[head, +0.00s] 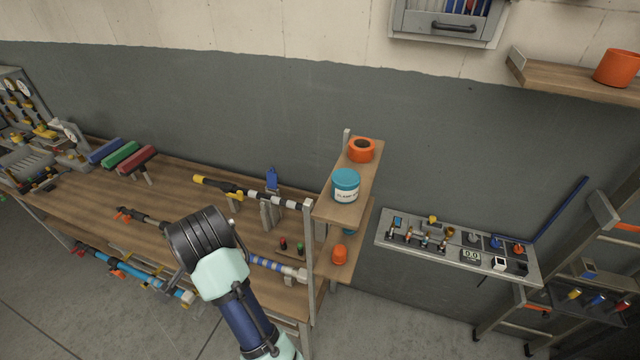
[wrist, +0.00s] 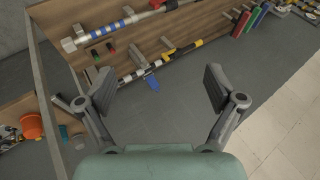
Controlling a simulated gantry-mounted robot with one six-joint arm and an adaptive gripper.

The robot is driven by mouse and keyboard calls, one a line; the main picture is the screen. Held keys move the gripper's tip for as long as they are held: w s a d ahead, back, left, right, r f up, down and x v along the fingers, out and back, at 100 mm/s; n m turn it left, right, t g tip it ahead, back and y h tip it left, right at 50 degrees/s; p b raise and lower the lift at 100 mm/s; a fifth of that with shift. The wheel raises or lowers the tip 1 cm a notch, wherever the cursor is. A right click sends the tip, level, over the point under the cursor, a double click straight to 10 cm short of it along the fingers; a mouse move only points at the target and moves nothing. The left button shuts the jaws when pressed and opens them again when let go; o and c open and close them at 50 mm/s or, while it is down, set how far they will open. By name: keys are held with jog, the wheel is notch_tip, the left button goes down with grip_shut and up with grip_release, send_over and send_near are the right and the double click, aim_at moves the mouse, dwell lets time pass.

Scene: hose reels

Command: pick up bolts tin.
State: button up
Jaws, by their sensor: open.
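No tin has a label that I can read as bolts. A teal tin (head: 345,186) with a white label, seemingly starting "CLAM", stands on the top of the small shelf unit. An orange tin (head: 361,150) stands behind it. A smaller orange thing (head: 339,254) is on the lower shelf, with part of another teal thing (head: 350,230) near it. In the wrist view, an orange tin (wrist: 31,126) shows at the left edge. My gripper (wrist: 158,88) is open and empty, above the bench area and apart from the tins. Its fingers are hidden in the head view.
The small shelf unit (head: 325,208) has an upright post at the right end of the wooden bench (head: 180,190). Hose wands and fittings lie on the bench. A grey panel of fittings (head: 455,252) stands right. An orange pot (head: 617,68) sits on a wall shelf.

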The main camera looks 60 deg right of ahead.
jog(key=d+r+m+g+b, duration=0.25)
jog(key=d+m, duration=0.55)
jog(key=d, duration=0.4)
notch_tip(320, 180, up, 13)
jog(key=m+g+y+b, duration=0.25)
jog(key=m+g, duration=0.25)
jog(key=m, duration=1.1)
send_over(346, 176)
jog(key=shift+a, duration=0.25)
jog(key=f+b, duration=0.7)
jog(key=f, duration=0.1)
jog(key=shift+d+b, duration=0.2)
jog(key=shift+b, duration=0.1)
jog(key=shift+r, duration=0.15)
jog(key=c, duration=1.3)
notch_tip(346, 176, up, 10)
jog(key=p, duration=1)
jog(key=shift+r+p, duration=0.15)
jog(key=shift+p, duration=0.2)
